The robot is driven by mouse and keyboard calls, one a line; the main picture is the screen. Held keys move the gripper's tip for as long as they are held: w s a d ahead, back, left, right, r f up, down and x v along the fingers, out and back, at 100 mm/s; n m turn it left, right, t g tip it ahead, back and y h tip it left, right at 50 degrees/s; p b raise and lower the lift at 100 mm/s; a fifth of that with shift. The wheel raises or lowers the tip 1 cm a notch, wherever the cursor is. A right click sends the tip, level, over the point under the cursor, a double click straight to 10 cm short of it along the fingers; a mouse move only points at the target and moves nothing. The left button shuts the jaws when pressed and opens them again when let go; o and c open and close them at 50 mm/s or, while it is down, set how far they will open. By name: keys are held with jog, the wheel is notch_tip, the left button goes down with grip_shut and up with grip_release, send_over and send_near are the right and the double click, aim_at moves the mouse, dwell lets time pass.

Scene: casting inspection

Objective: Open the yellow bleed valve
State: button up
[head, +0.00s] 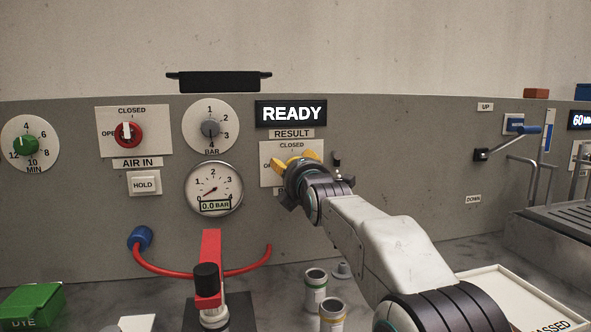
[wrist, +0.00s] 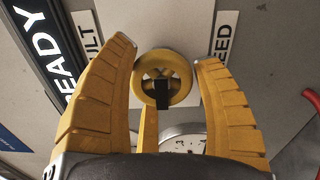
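The yellow bleed valve (wrist: 163,66) is a round yellow wheel with a dark block on its lower rim in the wrist view. It sits on a white plate whose label ends in "EED". My gripper (wrist: 166,60) is open, with one yellow finger on either side of the wheel; I cannot tell whether they touch it. A narrow yellow bar (wrist: 148,130) runs down below the wheel; I cannot tell what it belongs to. In the head view my gripper (head: 297,158) is at the plate below the RESULT label and hides the valve.
The READY display (head: 291,113) is above the plate. The pressure gauge (head: 214,188), left of my gripper, reads 0.0 bar. The red air-in knob (head: 128,134) is further left. A red clamp (head: 210,260) and cans (head: 315,290) stand on the bench below.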

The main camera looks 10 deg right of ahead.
jog(key=o, duration=0.3)
jog(key=shift+d, duration=0.1)
jog(key=shift+s, duration=0.1)
jog(key=s, duration=1.1)
jog(key=shift+s, duration=0.4)
